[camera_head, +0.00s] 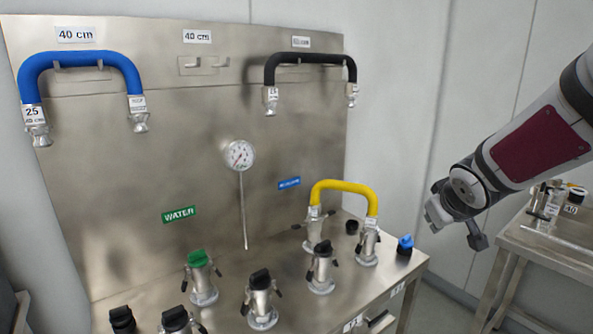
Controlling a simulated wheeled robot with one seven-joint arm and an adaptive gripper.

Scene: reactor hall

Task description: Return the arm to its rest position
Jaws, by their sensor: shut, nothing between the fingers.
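My arm reaches in from the right edge of the head view, a grey link with a dark red panel. My gripper (456,222) is at its lower left end, in the air to the right of the steel bench. It touches nothing in view and holds nothing. The fingertips are small and partly turned away. A yellow hose (343,187) arches between two steel couplings at the bench's right. A blue hose (80,60) and a black hose (310,60) hang on the back panel.
The steel panel (150,140) carries a gauge (240,155). Several capped couplings stand on the bench, one with a green cap (197,258). A blue-topped cap (405,243) sits near its right edge. A side table (555,245) with small containers stands right, below my arm.

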